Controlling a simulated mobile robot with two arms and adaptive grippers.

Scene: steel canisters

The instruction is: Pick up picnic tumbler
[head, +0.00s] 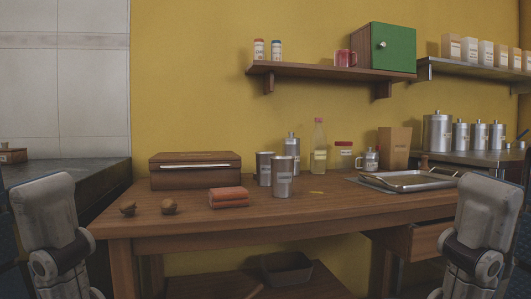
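Two steel tumblers stand upright on the wooden table, close together near its middle. The front tumbler (283,186) is nearer the table's front edge and partly overlaps the rear tumbler (263,165), which stands behind it to the left. Both carry small labels that are too small to read, so I cannot tell which is the picnic tumbler. Links of my two arms show at the lower left and lower right, well apart from the tumblers. Neither gripper is in view.
A steel bottle (292,145), glass bottle (319,148), jar (344,158) and metal tray (410,180) stand behind and right. The table's front centre is mostly clear.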

